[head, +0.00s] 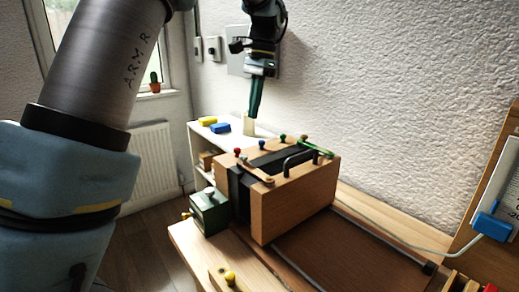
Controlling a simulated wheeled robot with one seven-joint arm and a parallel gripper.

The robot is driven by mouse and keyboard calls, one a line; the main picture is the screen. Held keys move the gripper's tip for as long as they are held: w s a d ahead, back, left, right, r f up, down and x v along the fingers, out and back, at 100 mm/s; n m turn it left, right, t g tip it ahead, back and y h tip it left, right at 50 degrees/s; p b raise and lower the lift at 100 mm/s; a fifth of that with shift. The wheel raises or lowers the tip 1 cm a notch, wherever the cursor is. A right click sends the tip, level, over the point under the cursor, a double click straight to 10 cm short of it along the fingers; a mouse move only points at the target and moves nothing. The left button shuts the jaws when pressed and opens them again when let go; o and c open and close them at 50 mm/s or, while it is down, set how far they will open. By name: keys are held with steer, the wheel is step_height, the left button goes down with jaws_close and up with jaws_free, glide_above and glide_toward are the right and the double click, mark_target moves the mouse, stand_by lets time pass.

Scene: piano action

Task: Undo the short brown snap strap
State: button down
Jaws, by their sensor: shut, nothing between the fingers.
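A wooden box (290,208) stands on the bench in the head view, with small coloured knobs and straps on its top. A short brown strap (256,172) lies along the left part of the top, near a dark band; whether its snap is fastened is too small to tell. My gripper (252,115) points down, shut and empty, above and behind the box, clear of the strap. A pale block (249,124) shows just behind or below the fingertips; I cannot tell whether they touch it.
A black handle (300,159) and a green strap (316,147) are on the box top. A dark green box (209,213) stands to its left. Yellow (207,121) and blue (220,128) blocks lie on a white shelf behind. A cable (400,237) runs along the right.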

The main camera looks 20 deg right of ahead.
steer(key=shift+m+y, duration=0.3)
steer(key=shift+m, duration=0.6)
steer(key=d, duration=0.1)
steer(key=s+d+r, duration=0.1)
steer(key=d, duration=0.1)
steer(key=s+d, duration=0.1)
steer(key=d, duration=0.1)
steer(key=shift+s+r, duration=0.15)
steer(key=shift+r, duration=0.25)
steer(key=shift+a+f, duration=0.1)
steer(key=p, duration=0.2)
glide_toward(254, 168)
steer(key=w+d+f, duration=0.1)
steer(key=w+f, duration=0.1)
steer(key=w+d+f, duration=0.1)
steer(key=d+f, duration=0.1)
steer(key=shift+w, duration=0.4)
steer(key=a, duration=0.2)
steer(key=a+p, duration=0.1)
steer(key=shift+s+f, duration=0.15)
steer(key=shift+f, duration=0.1)
steer(key=shift+a+f, duration=0.25)
steer(key=shift+a, duration=0.15)
steer(key=shift+a, duration=0.1)
